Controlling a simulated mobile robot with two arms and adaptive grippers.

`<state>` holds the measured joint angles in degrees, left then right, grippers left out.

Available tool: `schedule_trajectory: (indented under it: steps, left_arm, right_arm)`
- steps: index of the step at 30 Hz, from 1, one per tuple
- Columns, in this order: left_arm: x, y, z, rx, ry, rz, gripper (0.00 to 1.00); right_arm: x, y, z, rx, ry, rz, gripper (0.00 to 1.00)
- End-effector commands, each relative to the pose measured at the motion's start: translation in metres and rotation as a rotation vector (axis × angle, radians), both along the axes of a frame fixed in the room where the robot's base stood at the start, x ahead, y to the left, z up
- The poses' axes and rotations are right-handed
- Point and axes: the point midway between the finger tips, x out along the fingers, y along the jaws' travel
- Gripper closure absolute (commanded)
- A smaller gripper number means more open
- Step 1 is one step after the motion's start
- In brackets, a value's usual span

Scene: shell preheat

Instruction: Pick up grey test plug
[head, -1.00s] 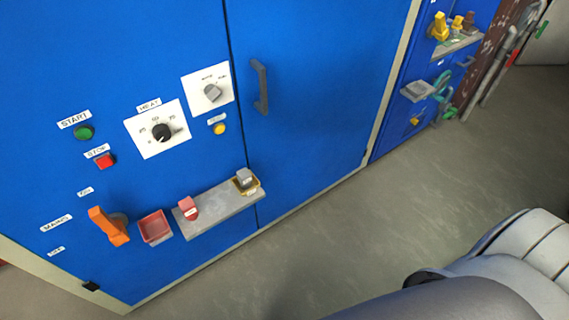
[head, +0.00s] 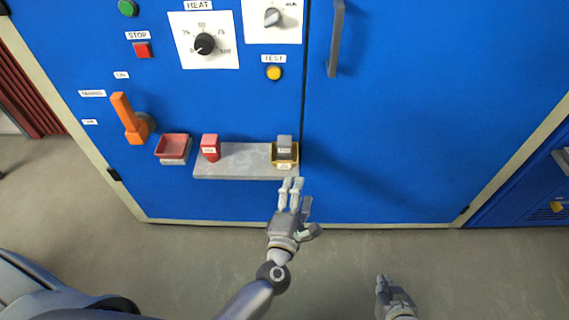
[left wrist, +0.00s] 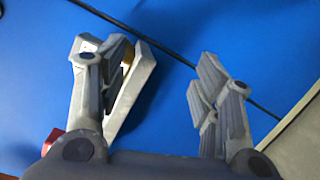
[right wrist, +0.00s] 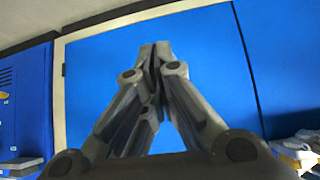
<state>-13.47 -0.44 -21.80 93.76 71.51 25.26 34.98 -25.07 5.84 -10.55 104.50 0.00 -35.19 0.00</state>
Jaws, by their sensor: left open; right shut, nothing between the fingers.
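The grey test plug (head: 285,146) stands in a yellow holder (head: 286,166) at the right end of a small grey shelf on the blue cabinet, in the head view. My left gripper (head: 292,186) is just below and in front of the holder, open and empty, its fingers pointing towards the cabinet. In the left wrist view its fingers (left wrist: 160,75) are spread, and the shelf (left wrist: 137,88) shows partly hidden behind the left finger; I cannot clearly make out the plug there. My right gripper (head: 382,282) is low at the right, shut and empty, facing the blue panel in the right wrist view (right wrist: 153,50).
A red plug (head: 210,147) stands at the shelf's left end (head: 235,162). A red tray (head: 173,147) and an orange lever (head: 128,118) are further left. A yellow button (head: 274,73) and a door handle (head: 335,38) are above. The floor in front is clear.

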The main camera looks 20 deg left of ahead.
Motion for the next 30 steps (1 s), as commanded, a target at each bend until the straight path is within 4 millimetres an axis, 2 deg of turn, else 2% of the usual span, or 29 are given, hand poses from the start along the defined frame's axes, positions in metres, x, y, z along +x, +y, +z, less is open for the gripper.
schedule_trajectory:
  steps: [3, 6, 12, 15, 20, 30]
  left_arm:
    - [0.006, 0.011, 0.028, -0.318, -0.103, 0.095, 0.41]
    - [0.005, 0.020, 0.051, -0.565, -0.161, 0.151, 0.41]
    - [-0.005, 0.033, 0.077, -0.978, -0.224, 0.212, 0.41]
    - [-0.009, 0.035, 0.084, -1.115, -0.232, 0.223, 0.41]
    - [-0.008, 0.038, 0.090, -1.210, -0.236, 0.229, 0.41]
    - [0.035, 0.050, 0.091, -1.212, -0.235, 0.229, 0.41]
  right_arm:
    - [0.017, 0.004, 0.028, 0.020, -0.099, 0.001, 1.00]
    - [0.024, 0.006, 0.059, 0.035, -0.169, 0.002, 1.00]
    - [0.025, 0.008, 0.113, 0.061, -0.285, 0.003, 1.00]
    - [0.022, 0.007, 0.131, 0.068, -0.321, 0.003, 1.00]
    - [0.020, 0.007, 0.147, 0.075, -0.350, 0.004, 1.00]
    - [0.028, 0.011, 0.160, 0.092, -0.420, 0.008, 1.00]
